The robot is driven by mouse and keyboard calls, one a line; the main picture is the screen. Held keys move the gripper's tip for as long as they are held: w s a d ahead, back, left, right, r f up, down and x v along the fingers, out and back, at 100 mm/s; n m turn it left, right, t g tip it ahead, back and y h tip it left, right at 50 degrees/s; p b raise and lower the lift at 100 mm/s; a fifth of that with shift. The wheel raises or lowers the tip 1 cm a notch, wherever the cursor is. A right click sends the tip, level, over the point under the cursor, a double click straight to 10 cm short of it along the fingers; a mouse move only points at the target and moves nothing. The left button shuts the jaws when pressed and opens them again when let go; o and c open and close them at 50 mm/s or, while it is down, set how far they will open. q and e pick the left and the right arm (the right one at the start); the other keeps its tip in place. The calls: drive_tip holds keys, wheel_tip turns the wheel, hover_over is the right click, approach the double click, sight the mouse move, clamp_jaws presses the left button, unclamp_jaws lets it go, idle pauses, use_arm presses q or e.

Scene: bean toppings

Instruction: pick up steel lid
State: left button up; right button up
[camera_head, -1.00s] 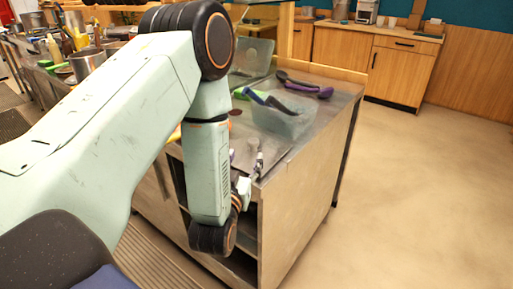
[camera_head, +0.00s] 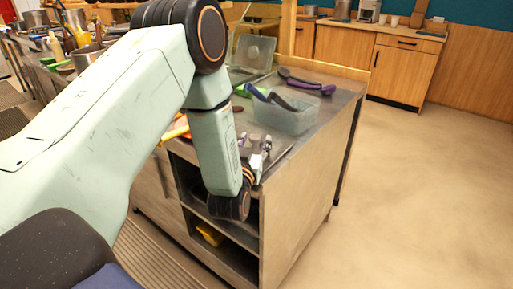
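My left gripper (camera_head: 256,141) is over the near edge of the steel-topped counter (camera_head: 322,113), below the end of my arm. Its two small fingers stand apart with nothing visible between them. A grey, flat, upright piece (camera_head: 254,53) stands at the back of the counter and may be the steel lid; I cannot tell for sure. It is well behind my gripper and apart from it. My arm hides part of the counter to its left. My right gripper is not in view.
A clear bin (camera_head: 284,117) with utensils stands just beyond my gripper. A purple-handled utensil (camera_head: 312,87) lies behind it. Pots and bottles crowd the counter at upper left. A yellow item (camera_head: 210,235) is on a shelf below. The floor at right is clear.

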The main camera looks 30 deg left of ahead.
use_arm(q)
drive_tip(key=shift+s+a+f, duration=0.1)
drive_tip(key=shift+a, duration=0.2)
drive_tip(key=shift+c, duration=2.2)
drive_tip(key=shift+d, duration=0.25)
drive_tip(key=c, duration=0.5)
drive_tip(key=shift+a, duration=0.2)
clamp_jaws()
drive_tip(key=shift+d, duration=0.1)
